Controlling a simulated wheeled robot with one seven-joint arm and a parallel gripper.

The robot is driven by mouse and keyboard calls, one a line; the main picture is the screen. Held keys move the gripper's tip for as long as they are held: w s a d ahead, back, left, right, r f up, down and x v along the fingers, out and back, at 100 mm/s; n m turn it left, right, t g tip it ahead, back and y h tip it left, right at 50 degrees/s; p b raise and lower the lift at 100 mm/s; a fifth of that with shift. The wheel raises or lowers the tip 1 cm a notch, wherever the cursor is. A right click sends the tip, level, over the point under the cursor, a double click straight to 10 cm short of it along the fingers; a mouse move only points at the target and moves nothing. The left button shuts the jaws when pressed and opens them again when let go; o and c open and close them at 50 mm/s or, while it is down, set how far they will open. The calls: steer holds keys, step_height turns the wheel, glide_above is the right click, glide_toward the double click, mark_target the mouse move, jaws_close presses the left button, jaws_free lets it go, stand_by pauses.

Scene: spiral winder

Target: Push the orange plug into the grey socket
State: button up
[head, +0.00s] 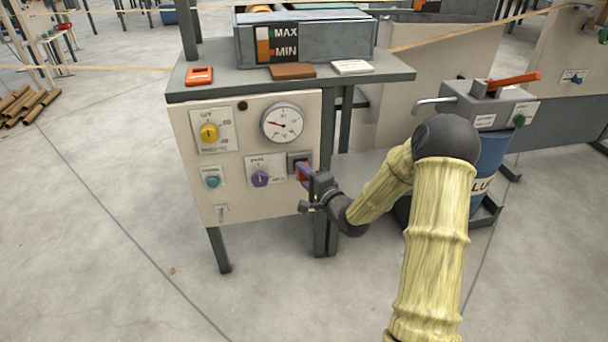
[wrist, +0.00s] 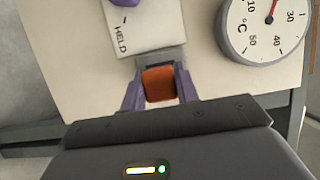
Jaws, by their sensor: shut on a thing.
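The orange plug (wrist: 159,84) is between the two purple fingers of my gripper (wrist: 160,98) in the wrist view. My gripper is shut on it. The grey socket (wrist: 160,60) is on the cream panel just beyond the plug, and the plug covers much of it. How deep the plug sits in the socket cannot be told. In the head view my gripper (head: 304,171) is at the panel's right side, at the lower edge of the socket (head: 298,157).
The cream panel (head: 240,195) carries a yellow knob (head: 209,132), a teal button (head: 212,178), a purple knob (head: 260,178) left of the socket, and a round gauge (head: 283,122) above it. An orange block (head: 199,75) lies on the grey bench top (head: 390,72).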

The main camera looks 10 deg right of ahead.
steer(key=shift+w, duration=0.45)
steer(key=o, duration=1)
steer(key=p+v, duration=0.6)
steer(key=v, duration=1.1)
steer(key=shift+s+p, duration=0.2)
steer(key=shift+p, duration=0.1)
